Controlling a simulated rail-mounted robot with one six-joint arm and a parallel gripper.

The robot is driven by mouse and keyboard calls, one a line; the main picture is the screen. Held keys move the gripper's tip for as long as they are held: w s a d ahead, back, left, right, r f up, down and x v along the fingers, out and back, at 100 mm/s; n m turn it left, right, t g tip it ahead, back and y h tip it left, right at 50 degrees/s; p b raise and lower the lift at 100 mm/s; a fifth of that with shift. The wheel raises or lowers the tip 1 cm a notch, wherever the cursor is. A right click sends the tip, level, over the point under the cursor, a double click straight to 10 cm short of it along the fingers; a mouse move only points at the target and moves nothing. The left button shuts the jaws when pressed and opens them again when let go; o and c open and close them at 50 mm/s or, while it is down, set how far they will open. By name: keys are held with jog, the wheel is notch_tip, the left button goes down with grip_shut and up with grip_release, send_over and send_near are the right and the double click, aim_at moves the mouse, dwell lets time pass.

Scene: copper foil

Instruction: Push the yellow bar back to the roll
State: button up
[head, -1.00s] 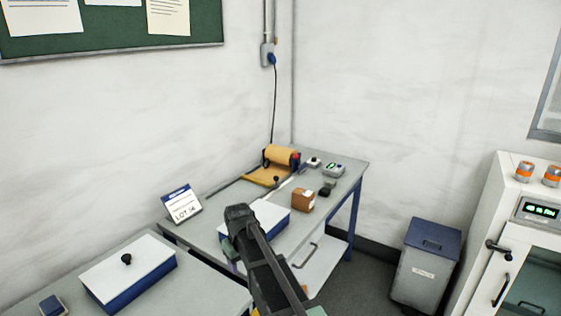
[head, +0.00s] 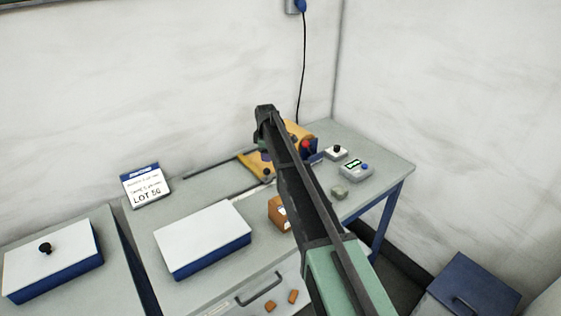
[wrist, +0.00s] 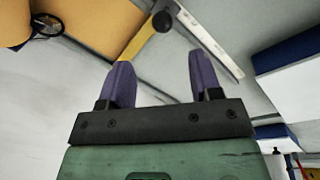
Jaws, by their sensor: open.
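The copper-coloured roll (head: 301,131) stands at the back of the bench, partly hidden behind my arm in the head view. At the top left of the wrist view, the roll (wrist: 14,26) and an orange foil sheet (wrist: 90,22) show. The yellow bar (wrist: 139,42) lies along the sheet's edge, with a black knob (wrist: 163,20) at one end. In the head view the bar (head: 253,168) is partly covered by my arm. My gripper (wrist: 158,62) is open and empty, its two purple fingers apart. It hangs over the bench near the bar's knob; contact cannot be told.
A metal rule (wrist: 213,47) lies beside the bar. A white-lidded blue box (head: 204,238), a brown box (head: 278,213), a small meter (head: 356,170) and a LOT sign (head: 146,186) stand on the bench. The wall is close behind.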

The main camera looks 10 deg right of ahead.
aim_at(267, 169)
jog(key=shift+n, duration=0.7)
jog(key=f+b, duration=0.3)
jog(key=w+f+b, duration=0.1)
jog(key=f+b, duration=0.6)
jog(key=shift+w+f+b, duration=0.4)
jog(key=shift+r, duration=0.15)
grip_shut()
